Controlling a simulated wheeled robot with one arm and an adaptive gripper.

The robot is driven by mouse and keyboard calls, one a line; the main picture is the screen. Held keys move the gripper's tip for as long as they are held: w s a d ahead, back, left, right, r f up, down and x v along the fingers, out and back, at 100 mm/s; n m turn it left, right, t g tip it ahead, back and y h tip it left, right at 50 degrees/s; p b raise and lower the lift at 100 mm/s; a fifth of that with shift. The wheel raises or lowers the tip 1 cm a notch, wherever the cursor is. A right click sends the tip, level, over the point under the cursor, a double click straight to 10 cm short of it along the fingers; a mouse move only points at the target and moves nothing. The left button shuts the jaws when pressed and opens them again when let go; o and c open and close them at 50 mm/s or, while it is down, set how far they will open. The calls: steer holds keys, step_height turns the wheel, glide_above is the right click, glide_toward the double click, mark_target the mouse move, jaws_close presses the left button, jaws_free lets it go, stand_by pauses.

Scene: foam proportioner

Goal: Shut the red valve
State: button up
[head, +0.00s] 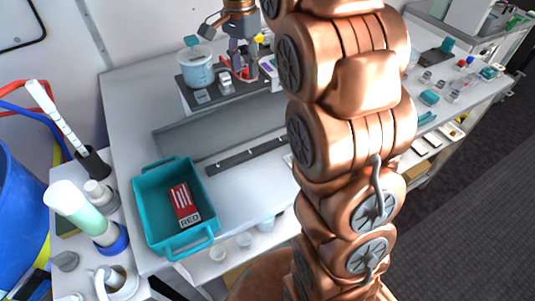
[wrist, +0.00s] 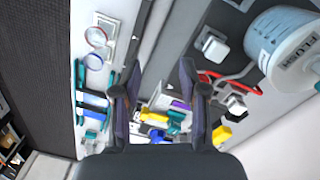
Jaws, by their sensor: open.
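My gripper (head: 243,50) is at the top middle of the head view, pointing down over the dark equipment board. In the wrist view its two dark fingers (wrist: 155,85) are spread, with nothing held between them. A red curved part (wrist: 232,86), like a tube or handle, lies just right of the fingers, next to a white block and a yellow block. Red also shows under the gripper in the head view (head: 241,73), partly hidden by it. I cannot tell which red part is the valve or how its handle is set.
A labelled tub of bluish liquid (head: 197,68) stands left of my gripper; it fills the wrist view's upper right (wrist: 285,45). A teal tray (head: 160,240) holds a card marked RED (head: 184,205). Small parts crowd the bench at right. The bench between tray and board is mostly clear.

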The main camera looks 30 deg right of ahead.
steer(key=s+a+f+n, duration=0.2)
steer(key=s+n, duration=0.1)
steer(key=s, duration=0.4)
steer(key=s+a+f+n, duration=0.2)
steer(key=s+f+n, duration=0.1)
steer(key=s, duration=0.4)
steer(key=s+a+f+n+g+b, duration=0.1)
steer(key=s+f+n, duration=0.1)
steer(key=s, duration=0.5)
steer(key=shift+a+f+n, duration=0.25)
steer(key=shift+a+n, duration=0.15)
steer(key=w+d+r+m+p, duration=0.1)
steer(key=w+d+r+m, duration=0.1)
steer(key=w, duration=0.8)
steer(key=w+d+r+m+t+p, duration=0.1)
steer(key=w+d, duration=0.4)
steer(key=w, duration=0.5)
steer(key=w+d+r+m+p, duration=0.1)
steer(key=w+d+r+m, duration=0.3)
steer(key=w, duration=0.6)
steer(key=shift+r, duration=0.6)
steer(key=shift+w+d+f, duration=0.15)
steer(key=shift+w+d, duration=0.05)
steer(key=shift+w, duration=0.05)
steer(key=shift+f+p, duration=1.4)
steer(key=shift+f, duration=2.4)
steer(key=shift+c, duration=0.4)
jaws_close()
